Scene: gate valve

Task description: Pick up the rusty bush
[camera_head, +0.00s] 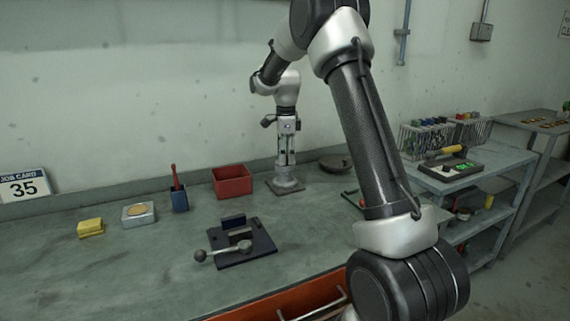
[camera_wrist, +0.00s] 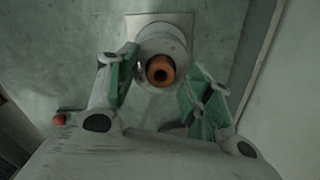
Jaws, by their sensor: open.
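The rusty bush (camera_wrist: 158,61) shows in the wrist view as an orange-brown ring with a dark hole. It sits in the top of a pale round valve body (camera_wrist: 178,38) on a square base. In the head view the valve body (camera_head: 286,184) stands on the bench near the wall; I cannot make out the bush there. My gripper (camera_head: 287,160) points straight down over the valve body. In the wrist view my gripper (camera_wrist: 160,66) is open, with green-padded fingers on either side of the bush and apart from it.
A red bin (camera_head: 232,182) stands just left of the valve body. A dark round disc (camera_head: 335,162) lies to its right. A dark fixture plate with a ball-ended lever (camera_head: 243,245) lies in front. A blue holder (camera_head: 179,199) and a yellow block (camera_head: 90,228) are farther left.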

